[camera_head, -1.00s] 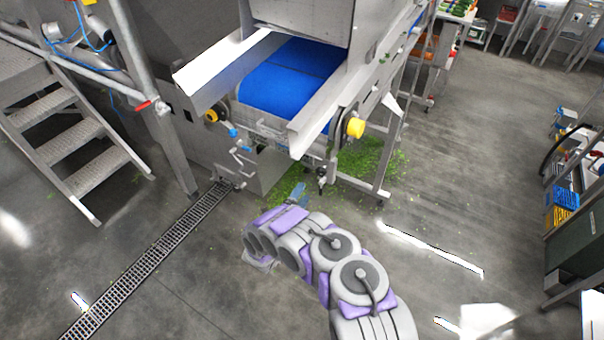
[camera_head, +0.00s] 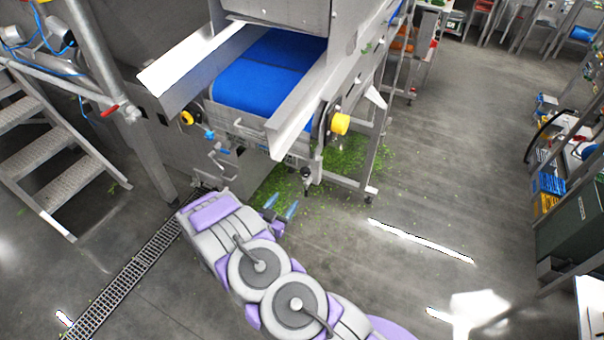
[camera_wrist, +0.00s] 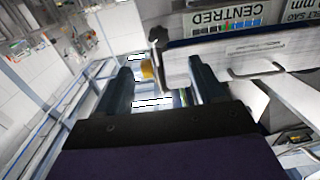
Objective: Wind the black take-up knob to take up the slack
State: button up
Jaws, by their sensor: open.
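A black lobed knob (camera_wrist: 158,36) shows in the wrist view, just beyond and above the gap between my fingers, at the end of a pale metal part. In the head view a small dark knob-like part (camera_head: 306,172) sits under the near right corner of the conveyor; I cannot tell if it is the same knob. My gripper (camera_head: 281,206) is open and empty, low in front of the conveyor's discharge end, apart from the knob. The blue belt (camera_head: 268,75) lies between metal side guides. The wrist view shows a "CENTRED" label (camera_wrist: 230,20) with a coloured scale.
A yellow roller end (camera_head: 340,123) sticks out at the conveyor's right side. Green scraps (camera_head: 345,160) litter the floor beneath. Metal steps (camera_head: 75,185) stand left, beside a floor drain (camera_head: 130,275). A shelf cart (camera_head: 565,190) stands right. The floor between is open.

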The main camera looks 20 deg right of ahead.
aim_at(303, 175)
jog(key=b+x, duration=0.2)
jog(key=x, duration=1.3)
jog(key=shift+w+d+b, duration=0.1)
jog(key=shift+d+b, duration=0.15)
jog(key=shift+b, duration=0.15)
jog(key=c, duration=1)
jog(key=shift+a+r+n+p, duration=0.1)
jog(key=shift+r+n+p, duration=0.15)
jog(key=shift+n+p, duration=0.55)
jog(key=shift+f+n+p, duration=0.2)
jog(key=shift+n+p, duration=0.5)
jog(key=shift+p, duration=0.25)
jog(key=shift+c, duration=0.2)
jog(key=o, duration=1)
jog(key=shift+o, duration=0.2)
